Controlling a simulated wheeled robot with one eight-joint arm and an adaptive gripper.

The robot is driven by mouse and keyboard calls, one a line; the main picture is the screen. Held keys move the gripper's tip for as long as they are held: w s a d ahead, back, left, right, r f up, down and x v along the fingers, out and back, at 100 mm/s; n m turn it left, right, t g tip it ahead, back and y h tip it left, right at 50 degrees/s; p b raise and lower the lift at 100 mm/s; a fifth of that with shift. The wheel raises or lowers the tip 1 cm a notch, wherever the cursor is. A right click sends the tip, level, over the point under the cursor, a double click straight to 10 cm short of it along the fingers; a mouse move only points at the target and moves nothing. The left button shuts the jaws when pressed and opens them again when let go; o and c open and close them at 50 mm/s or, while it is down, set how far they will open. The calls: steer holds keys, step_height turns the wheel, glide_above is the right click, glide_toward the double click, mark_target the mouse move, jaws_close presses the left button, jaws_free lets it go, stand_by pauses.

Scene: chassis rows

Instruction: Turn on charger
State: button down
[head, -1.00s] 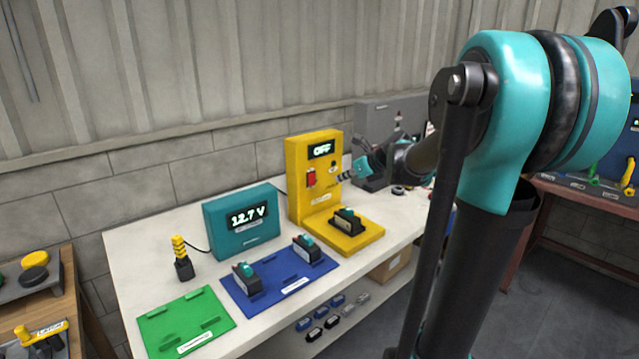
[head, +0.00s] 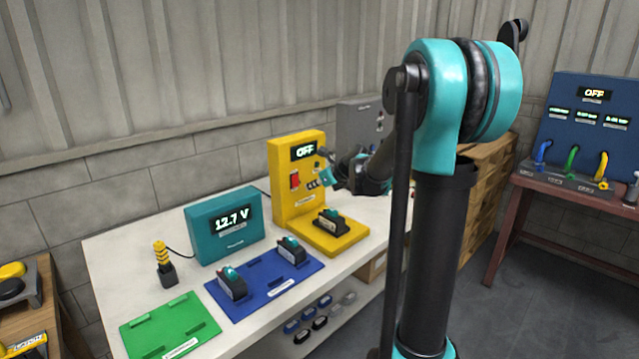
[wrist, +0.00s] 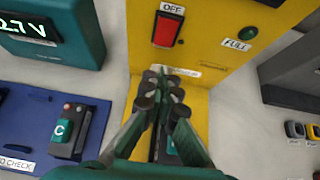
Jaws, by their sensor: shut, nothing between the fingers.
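The yellow charger (head: 283,218) stands on the white bench, its display (head: 304,151) reading OFF. Its red switch (head: 294,181) is on the front panel and also shows in the wrist view (wrist: 167,30) under an OFF label. A dark battery with a teal top (head: 329,220) sits on the charger's yellow base. My gripper (head: 319,183) is in front of the panel, to the right of the switch in the head view. In the wrist view my gripper (wrist: 160,74) is shut and empty, its tips just below the switch and apart from it. The gripper partly hides the base and battery.
A teal meter (head: 226,232) reading 12.7 V stands left of the charger. A blue mat (head: 262,284) holds two batteries, and a green mat (head: 168,325) lies further left. A grey box (head: 358,122) stands behind to the right. A FULL label and green light are on the panel.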

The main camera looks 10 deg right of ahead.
mark_target(296, 183)
steer(key=shift+w+a+f, duration=0.25)
steer(key=shift+w+a, duration=0.3)
steer(key=shift+w, duration=0.15)
steer(key=shift+w+a+f, duration=0.25)
steer(key=shift+w+a, duration=0.25)
steer(key=shift+w, duration=0.25)
steer(key=shift+w+a+f, duration=0.25)
steer(key=shift+w+a, duration=0.3)
steer(key=shift+w, duration=0.15)
steer(key=shift+w+a+f, duration=0.1)
steer(key=shift+w+a, duration=0.05)
steer(key=shift+w, duration=0.05)
steer(key=shift+r, duration=0.2)
steer(key=shift+r, duration=0.65)
